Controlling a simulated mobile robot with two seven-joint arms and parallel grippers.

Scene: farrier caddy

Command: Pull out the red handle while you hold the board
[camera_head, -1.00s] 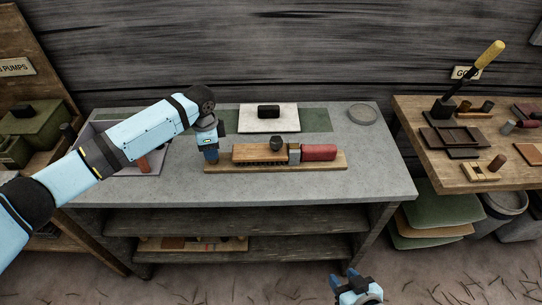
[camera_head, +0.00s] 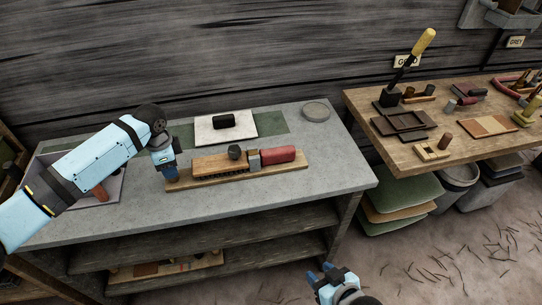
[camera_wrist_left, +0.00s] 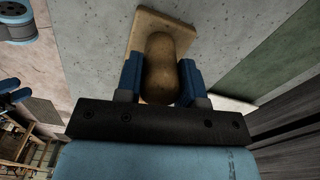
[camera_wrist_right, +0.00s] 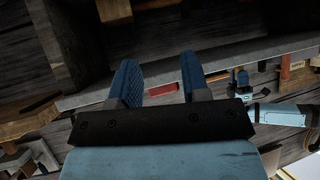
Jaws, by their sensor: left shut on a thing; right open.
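The red handle (camera_head: 281,156) lies along the right part of a narrow wooden board (camera_head: 293,168) on the grey bench, in line with a grey block (camera_head: 254,161) and a brown wooden piece (camera_head: 215,164). My left gripper (camera_head: 170,176) is at the board's left end. In the left wrist view its fingers (camera_wrist_left: 160,78) are shut on a rounded brown grip at the end of the board. My right gripper (camera_head: 321,271) is open and empty, low in front of the bench and away from the handle. A red bar, likely the handle, shows beyond its fingers (camera_wrist_right: 158,72).
A white slab with a black block (camera_head: 224,121) and a round dish (camera_head: 316,111) stand behind the board. A grey tray (camera_head: 103,190) is at the bench's left. A wooden table (camera_head: 470,144) with tools stands to the right. The bench's front right is clear.

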